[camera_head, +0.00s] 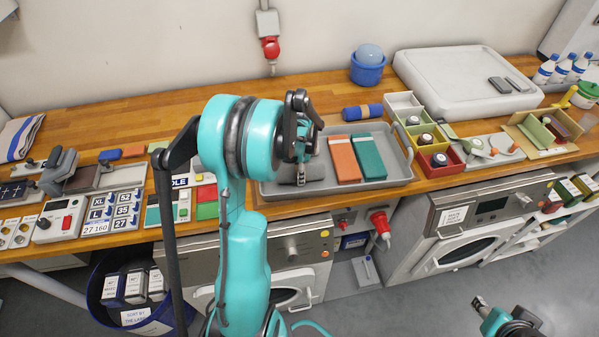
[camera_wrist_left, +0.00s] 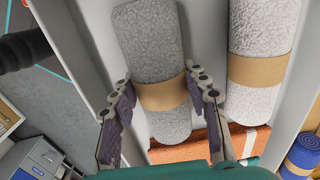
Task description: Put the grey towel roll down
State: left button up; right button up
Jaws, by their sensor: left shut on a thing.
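My left gripper (camera_head: 300,172) is over the left part of the grey tray (camera_head: 402,178). In the left wrist view its fingers (camera_wrist_left: 163,122) are shut on the tan band of a grey towel roll (camera_wrist_left: 150,40). The held roll is mostly hidden behind the gripper in the head view. I cannot tell whether it touches the tray floor. My right gripper (camera_head: 479,303) is low at the right, away from the bench; its jaws are too small to read.
An orange flat item (camera_head: 343,160) and a teal one (camera_head: 369,157) lie in the tray, close to the rolls. A blue roll (camera_head: 362,112) lies behind the tray. Coloured bins (camera_head: 434,160) stand to its right. Label cards and devices fill the bench at left.

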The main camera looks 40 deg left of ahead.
pick_arm(q)
jog(key=o, duration=0.8)
jog(key=shift+f, duration=0.2)
jog(key=o, duration=0.4)
jog(key=shift+r, duration=0.1)
jog(key=shift+r, duration=0.1)
